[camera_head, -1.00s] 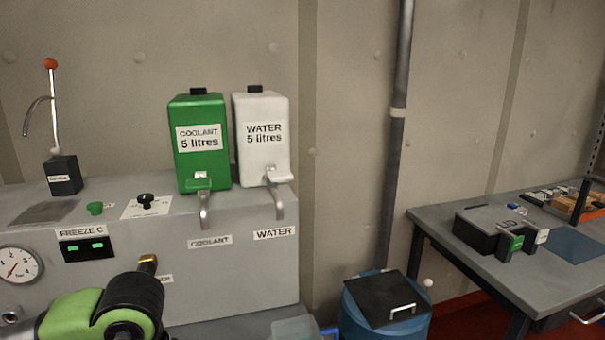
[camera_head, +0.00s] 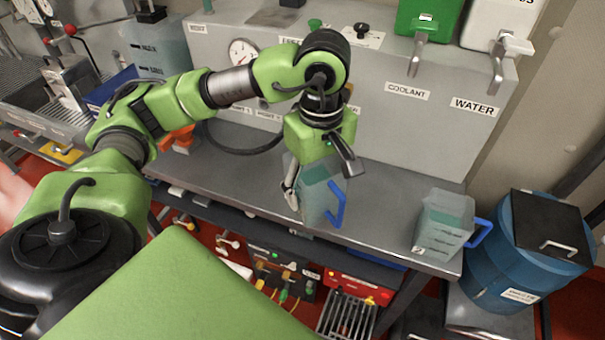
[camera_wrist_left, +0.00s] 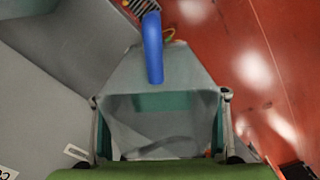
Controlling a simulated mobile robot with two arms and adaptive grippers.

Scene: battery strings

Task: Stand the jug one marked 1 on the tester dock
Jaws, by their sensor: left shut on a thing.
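My left gripper (camera_head: 318,186) is shut on a translucent grey-green jug (camera_head: 314,204) with a blue handle, near the bench's front edge. In the left wrist view, the jug (camera_wrist_left: 160,75) sits between the two fingers, its blue handle pointing away. I cannot tell whether its base touches the bench. A second blue-handled jug (camera_head: 443,222) stands upright on the bench's right end, clear of the gripper. No number is readable on either jug. I cannot pick out the tester dock. My right gripper is not in view.
The grey machine (camera_head: 370,105) with coolant (camera_head: 423,18) and water (camera_head: 492,25) dispensers backs the bench (camera_head: 250,175). Another container (camera_head: 160,45) stands at the back left. A blue drum (camera_head: 520,260) stands right of the bench. Bench between the jugs is clear.

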